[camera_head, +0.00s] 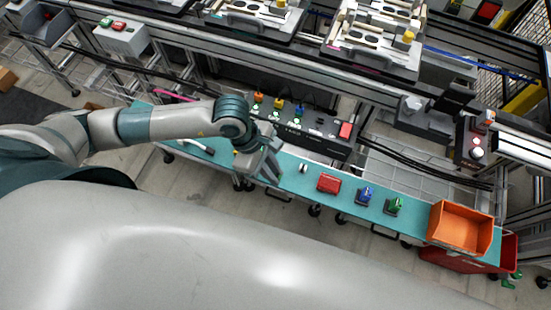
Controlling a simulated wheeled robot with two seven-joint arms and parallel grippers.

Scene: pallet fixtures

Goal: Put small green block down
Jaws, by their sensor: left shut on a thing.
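My left gripper (258,180) comes in from the left and points down over the long teal table (290,180), left of the red block. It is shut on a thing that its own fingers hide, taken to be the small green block. I cannot tell whether that thing touches the table. Another green piece (394,206) stands farther right on the table, beside a blue piece (366,195). My right gripper is not in view.
A red block (329,184) and a small black-and-white piece (303,168) lie right of the gripper. An orange bin (460,228) stands at the table's right end. Behind is a black panel (310,138) with coloured pieces. Bare table shows between the pieces.

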